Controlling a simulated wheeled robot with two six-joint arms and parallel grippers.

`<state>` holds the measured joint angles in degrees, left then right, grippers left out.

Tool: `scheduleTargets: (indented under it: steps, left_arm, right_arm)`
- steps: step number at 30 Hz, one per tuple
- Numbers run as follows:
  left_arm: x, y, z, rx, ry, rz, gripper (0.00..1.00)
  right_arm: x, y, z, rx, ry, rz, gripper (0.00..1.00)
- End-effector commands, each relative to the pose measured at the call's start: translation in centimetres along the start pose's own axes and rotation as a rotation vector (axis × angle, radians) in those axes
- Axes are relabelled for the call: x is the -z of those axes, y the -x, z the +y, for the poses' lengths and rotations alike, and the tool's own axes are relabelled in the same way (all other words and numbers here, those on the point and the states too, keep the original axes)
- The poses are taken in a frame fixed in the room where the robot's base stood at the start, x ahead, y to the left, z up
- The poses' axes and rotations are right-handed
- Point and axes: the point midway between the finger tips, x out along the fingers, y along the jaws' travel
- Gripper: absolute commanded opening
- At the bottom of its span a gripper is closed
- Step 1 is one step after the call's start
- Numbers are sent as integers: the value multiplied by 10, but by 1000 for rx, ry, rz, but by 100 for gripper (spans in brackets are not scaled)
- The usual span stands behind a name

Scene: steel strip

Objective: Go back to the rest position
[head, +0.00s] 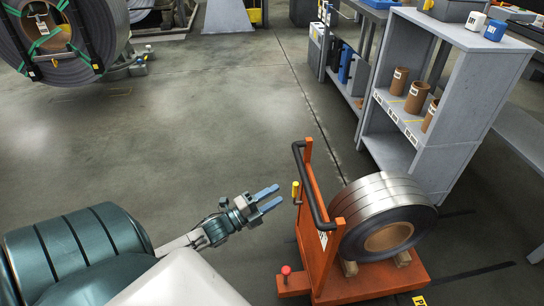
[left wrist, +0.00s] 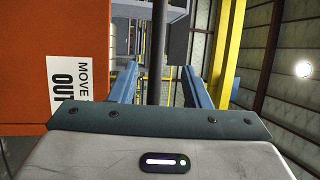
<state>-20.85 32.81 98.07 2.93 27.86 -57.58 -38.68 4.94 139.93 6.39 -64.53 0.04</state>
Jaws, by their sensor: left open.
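My left gripper (head: 268,199) reaches in from the lower left in the head view. Its two blue fingers are apart with nothing between them, and they point toward the black handle (head: 309,190) of an orange cart (head: 319,240). A small gap shows between the fingertips and the cart. In the left wrist view the fingers (left wrist: 160,85) are spread, and a dark vertical bar shows behind and between them. The cart's orange panel with a "MOVE OUT" label (left wrist: 68,84) stands to their left. My right gripper is not in view.
A steel strip coil (head: 378,195) sits on the cart. A grey shelf (head: 440,130) with brown cores (head: 416,97) stands behind it. A large strapped coil (head: 60,45) is at the upper left. The concrete floor (head: 200,120) in the middle is clear.

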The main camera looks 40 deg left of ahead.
Motion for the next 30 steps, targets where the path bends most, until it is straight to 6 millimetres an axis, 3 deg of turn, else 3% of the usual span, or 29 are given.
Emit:
scheduleTargets:
  steps: [17, 23, 30]
  left_arm:
    - [3, 0, 2, -12, 21, -10, 43]
    - [34, 7, 22, -141, 269, -135, 43]
    - [96, 40, 44, -374, 763, -432, 43]
  right_arm:
    - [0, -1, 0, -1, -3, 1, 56]
    - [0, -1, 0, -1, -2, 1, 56]
    - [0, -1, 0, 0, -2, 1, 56]
